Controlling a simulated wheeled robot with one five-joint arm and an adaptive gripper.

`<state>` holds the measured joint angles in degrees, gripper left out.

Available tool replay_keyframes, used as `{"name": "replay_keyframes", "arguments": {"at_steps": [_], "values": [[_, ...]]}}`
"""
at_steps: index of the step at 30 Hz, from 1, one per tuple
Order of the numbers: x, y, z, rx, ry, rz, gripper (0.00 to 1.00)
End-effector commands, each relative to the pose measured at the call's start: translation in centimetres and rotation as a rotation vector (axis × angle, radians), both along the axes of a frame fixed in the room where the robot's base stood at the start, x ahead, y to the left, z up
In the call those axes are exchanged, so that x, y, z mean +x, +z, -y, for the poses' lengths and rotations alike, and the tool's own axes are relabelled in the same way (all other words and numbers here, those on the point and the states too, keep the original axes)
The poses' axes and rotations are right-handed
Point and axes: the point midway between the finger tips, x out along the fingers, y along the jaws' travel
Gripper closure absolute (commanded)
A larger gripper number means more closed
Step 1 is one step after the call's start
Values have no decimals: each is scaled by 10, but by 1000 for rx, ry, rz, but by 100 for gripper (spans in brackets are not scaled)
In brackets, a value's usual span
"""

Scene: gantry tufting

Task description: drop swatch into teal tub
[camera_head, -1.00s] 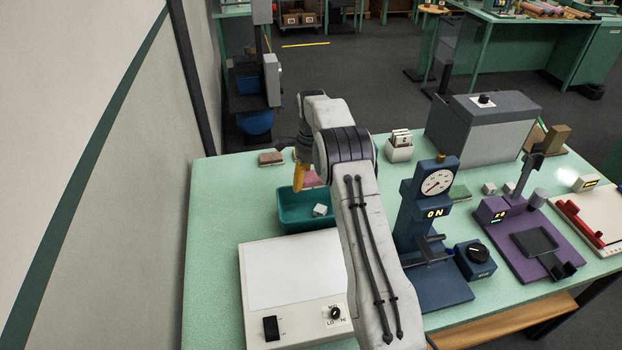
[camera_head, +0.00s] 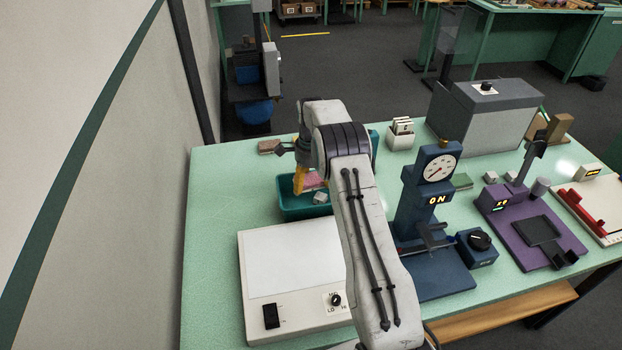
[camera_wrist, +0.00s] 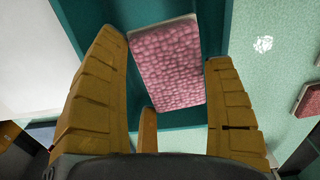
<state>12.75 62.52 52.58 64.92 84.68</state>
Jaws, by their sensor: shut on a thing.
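The pink, bumpy swatch (camera_wrist: 168,62) is between the yellow fingers of my gripper (camera_wrist: 165,52) in the wrist view. My gripper is shut on it. In the head view the swatch (camera_head: 313,181) shows beside the yellow fingers (camera_head: 300,180), over the teal tub (camera_head: 300,213). The tub's teal walls (camera_wrist: 208,30) surround the swatch in the wrist view. I cannot tell how high above the tub floor the swatch is. My arm hides the tub's right side in the head view.
A small white block (camera_head: 320,197) lies in the tub. A white light-box-like device (camera_head: 290,275) stands in front of it. A blue dial gauge stand (camera_head: 425,210) is to the right. A white holder with cards (camera_head: 401,135) stands behind. Bare table lies left of the tub.

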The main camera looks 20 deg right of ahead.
Motion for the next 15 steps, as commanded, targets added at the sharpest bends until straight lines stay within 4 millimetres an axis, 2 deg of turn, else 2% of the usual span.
{"name": "replay_keyframes", "arguments": {"at_steps": [9, 10, 15], "values": [[0, -1, 0, 0, 0, 0, 44], [0, -1, 0, 0, 0, 0, 20], [0, -1, 0, 0, 0, 0, 5]]}}
